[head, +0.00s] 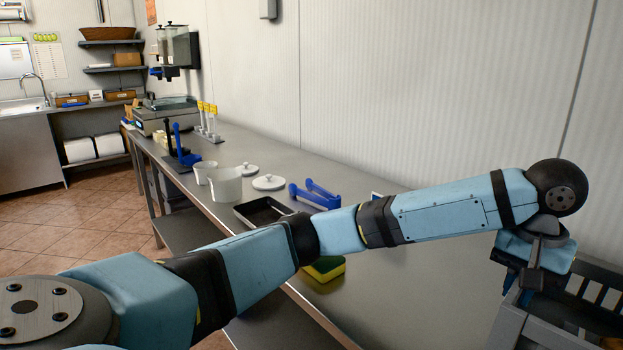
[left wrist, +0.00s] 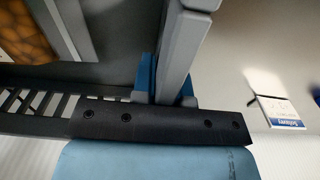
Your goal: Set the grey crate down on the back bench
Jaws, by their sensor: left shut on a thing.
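The grey crate (head: 514,325) is at the lower right of the head view, cut off by the frame edge, with slatted sides. My left gripper (head: 527,283) is above its near left wall and shut on the rim. In the left wrist view the blue fingers of the left gripper (left wrist: 167,88) stand on both sides of the grey crate wall (left wrist: 183,45). A brown-golden item (left wrist: 22,35) shows inside the crate. The steel back bench (head: 420,285) runs along the wall. I cannot tell whether the crate touches it. My right gripper is out of view.
A scale (head: 168,116) stands farther back. The bench between sponge and crate is bare.

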